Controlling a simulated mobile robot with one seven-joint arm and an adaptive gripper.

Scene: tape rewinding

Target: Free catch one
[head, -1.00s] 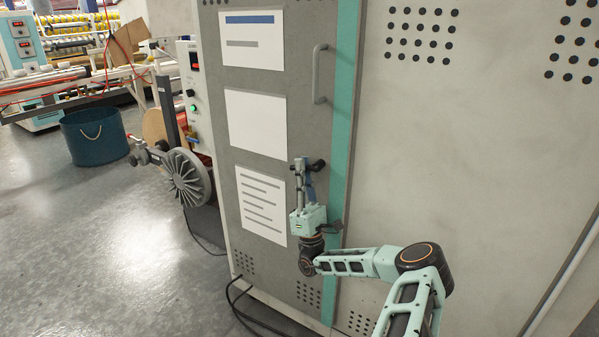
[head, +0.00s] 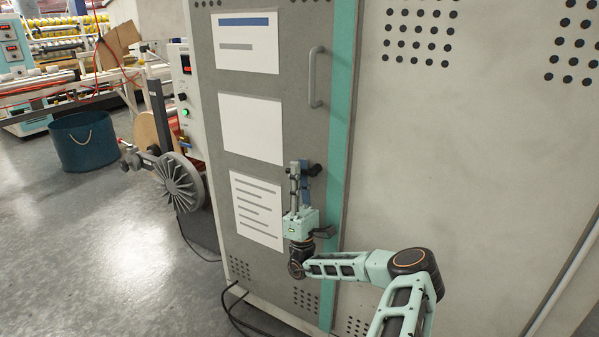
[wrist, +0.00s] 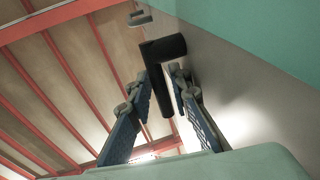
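A black catch with an L-shaped handle (wrist: 165,48) sits on the grey cabinet door (head: 262,90), beside its teal edge strip. In the head view this upper catch (head: 315,169) shows at the tip of my gripper. My gripper (wrist: 166,80) has its blue fingers apart, one on each side of the handle's dark stem. A gap shows beside the stem, so I see no firm grip. In the head view my gripper (head: 301,180) points upward along the door. A second dark catch (head: 325,232) shows lower down, beside my wrist.
A grey pull handle (head: 316,77) stands out from the door above. White sheets (head: 250,130) are fixed to the door. A grey spoked wheel (head: 178,182) juts out at left, with cables on the floor. A blue tub (head: 84,141) stands beyond open floor.

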